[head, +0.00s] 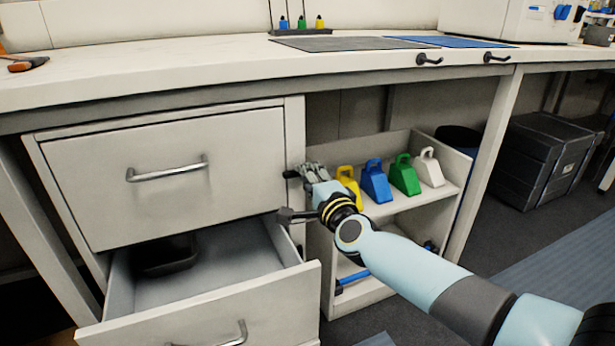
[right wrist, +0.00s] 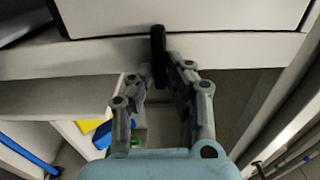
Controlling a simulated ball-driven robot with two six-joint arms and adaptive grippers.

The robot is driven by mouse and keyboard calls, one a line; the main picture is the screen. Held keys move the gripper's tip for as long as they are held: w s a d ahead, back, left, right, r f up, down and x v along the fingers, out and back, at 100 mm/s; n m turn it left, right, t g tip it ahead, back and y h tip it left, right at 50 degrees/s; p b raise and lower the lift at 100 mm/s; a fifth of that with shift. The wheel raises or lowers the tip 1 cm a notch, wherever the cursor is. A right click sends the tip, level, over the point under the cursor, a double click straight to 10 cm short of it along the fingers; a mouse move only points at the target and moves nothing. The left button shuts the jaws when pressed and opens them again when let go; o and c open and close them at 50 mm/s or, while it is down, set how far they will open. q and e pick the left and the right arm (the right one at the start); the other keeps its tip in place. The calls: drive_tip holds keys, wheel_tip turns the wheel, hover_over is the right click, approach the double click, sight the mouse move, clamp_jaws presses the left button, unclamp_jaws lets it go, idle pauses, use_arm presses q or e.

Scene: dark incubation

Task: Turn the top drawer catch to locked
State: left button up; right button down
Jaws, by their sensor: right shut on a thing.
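The top drawer (head: 170,185) is closed, with a silver bar handle on its front. Its catch (head: 291,174) is a small black lever on the cabinet's right post, lying roughly sideways in the head view. My right gripper (head: 306,172) is at the catch and shut on it, partly hiding it. In the right wrist view the black catch (right wrist: 158,55) stands between the two fingers of the right gripper (right wrist: 159,80), close to the drawer's edge. My left gripper is not in view.
The lower drawer (head: 210,310) is pulled open below, with a black tray (head: 165,256) inside. Yellow, blue, green and white holders stand on a shelf (head: 408,205) right of the post, close to my right wrist. The worktop (head: 200,68) overhangs above.

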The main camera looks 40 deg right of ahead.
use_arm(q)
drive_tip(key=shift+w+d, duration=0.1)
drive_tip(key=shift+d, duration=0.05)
use_arm(e)
drive_tip(key=shift+f, duration=0.1)
drive_tip(key=c, duration=1.6)
unclamp_jaws()
drive_tip(key=shift+o, duration=1.4)
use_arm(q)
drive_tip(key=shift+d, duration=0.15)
use_arm(e)
drive_tip(key=v, duration=1.2)
